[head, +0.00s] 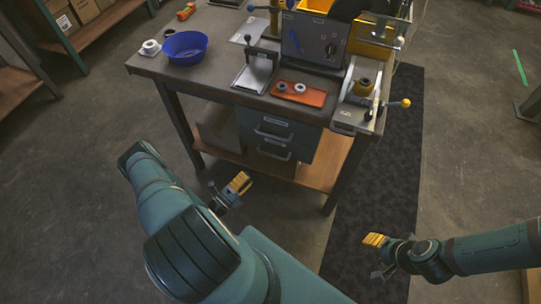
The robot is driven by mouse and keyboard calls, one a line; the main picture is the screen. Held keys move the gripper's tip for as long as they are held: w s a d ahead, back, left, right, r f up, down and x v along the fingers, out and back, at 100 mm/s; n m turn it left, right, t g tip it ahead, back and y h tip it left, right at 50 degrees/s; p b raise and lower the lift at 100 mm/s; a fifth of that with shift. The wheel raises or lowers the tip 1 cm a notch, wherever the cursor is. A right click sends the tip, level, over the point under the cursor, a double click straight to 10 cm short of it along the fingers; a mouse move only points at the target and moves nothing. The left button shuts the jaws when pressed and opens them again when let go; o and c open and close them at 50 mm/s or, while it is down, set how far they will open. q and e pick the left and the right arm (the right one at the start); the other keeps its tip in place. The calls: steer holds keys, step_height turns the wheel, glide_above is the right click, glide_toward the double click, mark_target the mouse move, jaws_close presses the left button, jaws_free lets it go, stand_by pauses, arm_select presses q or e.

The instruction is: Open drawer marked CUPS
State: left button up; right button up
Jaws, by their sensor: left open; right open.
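A grey drawer unit hangs under the workbench. Its upper drawer (275,131) and lower drawer (273,154) each have a bar handle, and both look shut. Labels on the fronts are too small to read, so I cannot tell which is marked CUPS. My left gripper (236,186) is open and empty, apart from the drawers, below and left of them in the picture. My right gripper (376,254) is open and empty, low on the right over the dark mat, well away from the drawers.
The workbench (150,66) carries a blue bowl (185,48), a white roll-like part (150,47), an orange tray (299,93) with small rings, and a grey control box with fixtures. A wooden lower shelf (322,174) and bench legs flank the drawers. The floor in front is clear.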

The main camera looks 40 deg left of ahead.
mark_target(270, 155)
arm_select(q)
steer(key=w, duration=0.4)
steer(key=w+d+r, duration=0.1)
steer(key=w, duration=0.3)
steer(key=w+r+b, duration=0.1)
steer(key=w, duration=0.4)
steer(key=shift+d+r, duration=0.15)
steer(key=shift+d, duration=0.2)
steer(key=shift+o, duration=0.2)
steer(key=shift+s, duration=0.1)
jaws_close()
